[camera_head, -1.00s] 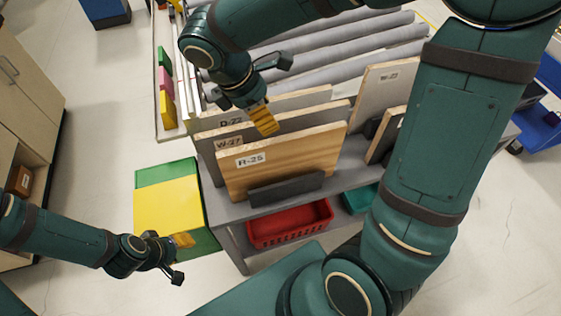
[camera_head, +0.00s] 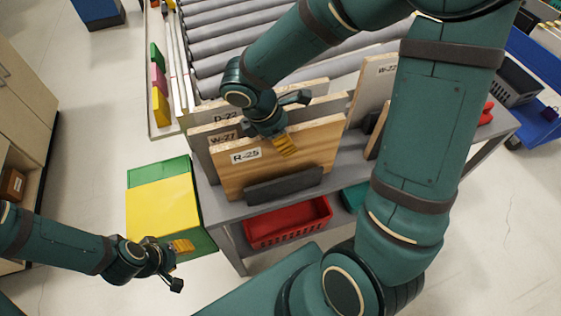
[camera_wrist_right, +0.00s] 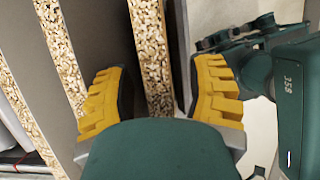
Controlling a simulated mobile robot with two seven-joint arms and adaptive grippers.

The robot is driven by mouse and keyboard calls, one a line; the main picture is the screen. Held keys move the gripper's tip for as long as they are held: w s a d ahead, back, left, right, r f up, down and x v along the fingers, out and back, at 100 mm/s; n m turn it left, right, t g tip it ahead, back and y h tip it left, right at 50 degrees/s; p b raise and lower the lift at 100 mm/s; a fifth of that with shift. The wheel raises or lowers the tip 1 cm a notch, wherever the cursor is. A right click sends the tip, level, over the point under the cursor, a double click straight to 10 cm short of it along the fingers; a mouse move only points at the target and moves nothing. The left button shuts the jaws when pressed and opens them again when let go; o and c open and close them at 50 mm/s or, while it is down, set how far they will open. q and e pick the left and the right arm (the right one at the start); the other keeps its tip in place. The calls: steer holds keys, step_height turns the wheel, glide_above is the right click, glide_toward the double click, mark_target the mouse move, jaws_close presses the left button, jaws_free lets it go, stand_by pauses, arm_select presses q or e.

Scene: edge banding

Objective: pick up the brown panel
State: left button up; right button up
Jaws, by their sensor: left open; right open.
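The brown panel (camera_head: 262,166), labelled R-25, stands upright in front of other panels on the grey rack. My right gripper (camera_head: 284,146) is open at its top edge, with a yellow finger in front of its face. In the right wrist view a panel with a speckled chipboard edge (camera_wrist_right: 151,55), apparently the brown one, runs between the open yellow fingers (camera_wrist_right: 160,98), with a gap visible on each side. My left gripper (camera_head: 182,246) is open and empty at the lower left, near the yellow box top.
Grey panels W-27 (camera_head: 200,148) and D-22 (camera_head: 205,117) stand close behind. Panel W-22 (camera_head: 374,85) stands to the right. A red bin (camera_head: 288,222) sits below. A yellow and green box (camera_head: 160,211) stands left of the rack; rollers (camera_head: 230,50) lie behind.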

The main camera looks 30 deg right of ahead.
steer(key=shift+f, duration=0.1)
jaws_close()
stand_by(0.4)
